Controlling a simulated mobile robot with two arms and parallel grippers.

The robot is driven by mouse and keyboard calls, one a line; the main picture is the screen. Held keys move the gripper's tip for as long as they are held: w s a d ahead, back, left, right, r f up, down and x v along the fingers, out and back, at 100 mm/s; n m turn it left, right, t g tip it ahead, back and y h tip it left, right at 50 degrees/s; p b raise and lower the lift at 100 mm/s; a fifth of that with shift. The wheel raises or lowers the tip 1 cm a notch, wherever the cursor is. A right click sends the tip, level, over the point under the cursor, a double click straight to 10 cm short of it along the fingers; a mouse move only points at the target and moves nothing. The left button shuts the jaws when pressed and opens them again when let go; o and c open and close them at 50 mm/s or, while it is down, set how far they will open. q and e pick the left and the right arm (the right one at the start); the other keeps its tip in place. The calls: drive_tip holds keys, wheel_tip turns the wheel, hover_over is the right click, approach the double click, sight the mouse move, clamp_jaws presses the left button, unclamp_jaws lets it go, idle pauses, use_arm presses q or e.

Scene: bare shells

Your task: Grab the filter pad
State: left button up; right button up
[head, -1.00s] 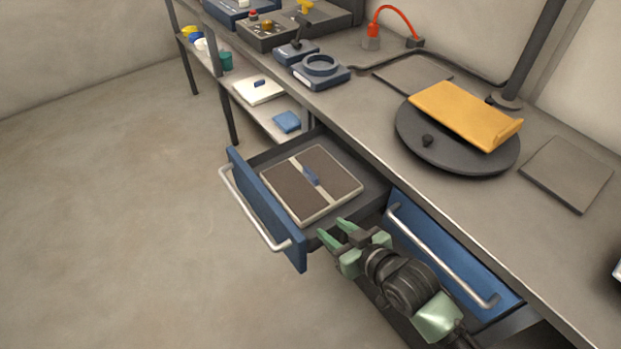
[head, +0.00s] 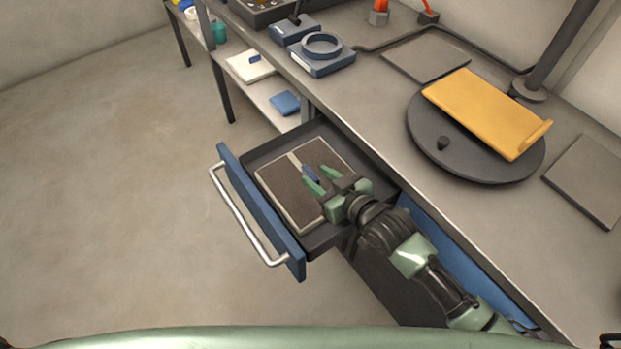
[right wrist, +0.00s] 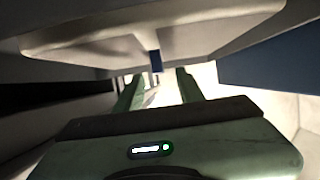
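The filter pad (head: 290,193) is a flat brown square with a pale frame and strip, lying in the open drawer (head: 258,157). A small blue tab (head: 311,173) stands at its middle. My right gripper (head: 314,175) is over the pad's right part, its green fingers apart and pointing at the tab. It covers part of the pad. In the right wrist view, the pale panel with the blue tab (right wrist: 155,61) shows beyond the two separated fingers (right wrist: 157,82). The tab does not look gripped. My left gripper is not in view.
The drawer's blue front (head: 262,210) and silver handle (head: 240,222) stick out at the left. The bench top (head: 380,105) runs above the drawer, with a dark round turntable (head: 425,140) and yellow tray (head: 487,110) on it. Floor at the left is clear.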

sight(312, 174)
drive_tip(key=x, duration=0.4)
drive_tip(key=shift+d+f, duration=0.1)
drive_tip(key=shift+f, duration=0.1)
clamp_jaws()
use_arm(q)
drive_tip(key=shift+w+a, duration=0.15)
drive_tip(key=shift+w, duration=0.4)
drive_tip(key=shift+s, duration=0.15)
